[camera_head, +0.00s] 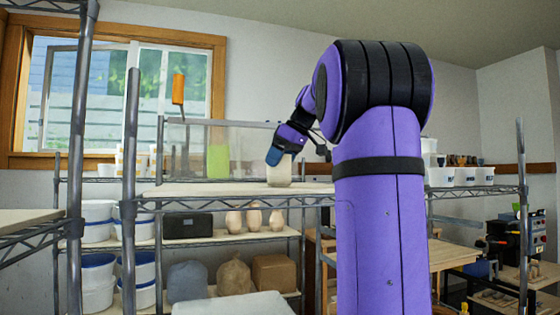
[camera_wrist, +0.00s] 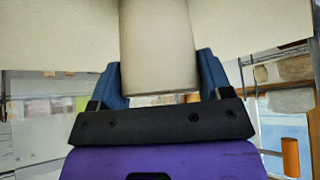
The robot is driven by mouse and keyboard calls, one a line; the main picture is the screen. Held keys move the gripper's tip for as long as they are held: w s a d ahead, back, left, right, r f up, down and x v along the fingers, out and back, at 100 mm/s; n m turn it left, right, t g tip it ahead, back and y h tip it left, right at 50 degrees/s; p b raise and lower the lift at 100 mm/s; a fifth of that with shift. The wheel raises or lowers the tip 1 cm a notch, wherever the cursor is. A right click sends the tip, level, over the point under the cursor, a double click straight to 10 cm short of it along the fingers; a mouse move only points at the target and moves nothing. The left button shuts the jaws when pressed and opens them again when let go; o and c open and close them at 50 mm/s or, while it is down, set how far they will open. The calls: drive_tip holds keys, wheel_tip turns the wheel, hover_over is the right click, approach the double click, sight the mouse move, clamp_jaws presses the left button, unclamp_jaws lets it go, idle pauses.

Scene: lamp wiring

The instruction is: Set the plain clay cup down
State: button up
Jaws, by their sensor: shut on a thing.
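The plain clay cup (camera_head: 279,173) is a pale beige cylinder over the top shelf board in the head view. My gripper (camera_head: 275,158) reaches down to it from above and is shut on it. In the wrist view the cup (camera_wrist: 158,45) sits between the two blue fingers (camera_wrist: 160,78), one on each side. The cup looks upright, with its base at or very close to the board (camera_head: 235,188). I cannot tell whether it touches. Its far end runs out of the wrist view.
A clear panel and a green container (camera_head: 218,161) stand left of the cup. An orange-handled tool (camera_head: 178,90) rises behind. White tubs (camera_head: 465,176) stand on the right shelf. A metal post (camera_head: 130,150) is at left. The board left of the cup has free room.

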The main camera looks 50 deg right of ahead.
drive_tip(key=shift+f, duration=0.15)
drive_tip(key=o, duration=1)
drive_tip(key=shift+o, duration=0.2)
drive_tip(key=v, duration=1.2)
